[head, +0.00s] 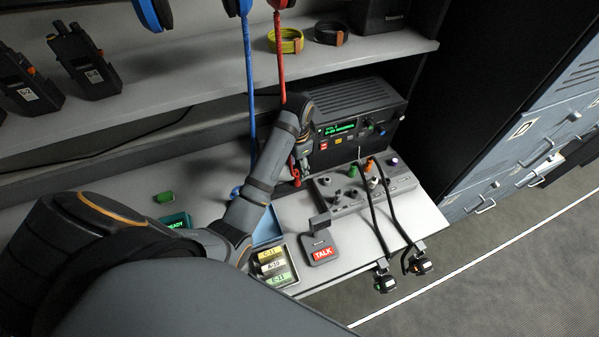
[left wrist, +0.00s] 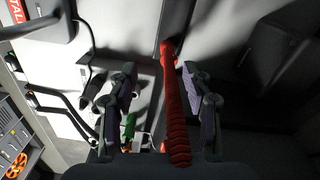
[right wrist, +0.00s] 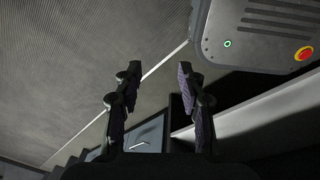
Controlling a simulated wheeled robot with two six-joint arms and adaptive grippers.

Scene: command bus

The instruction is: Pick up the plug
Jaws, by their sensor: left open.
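A red cord (head: 278,55) hangs from above, and its lower part runs behind my left wrist. In the left wrist view, the red cord (left wrist: 175,105) passes between the fingers, closer to the right finger. My left gripper (head: 300,163) is low in front of the radio; it also shows in the left wrist view (left wrist: 158,80), with fingers apart and not clamped on the cord. I cannot tell which part of the red cord is a plug. A blue cord (head: 248,75) hangs to the left. My right gripper (right wrist: 159,75) is open and empty.
The black radio (head: 355,125) stands behind a grey control panel (head: 348,200) with coloured plugs or knobs. Two black cables run to black ends (head: 385,281) at the front edge. A TALK pad (head: 320,248) and a card tray (head: 272,266) lie in front. The upper shelf (head: 190,80) overhangs.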

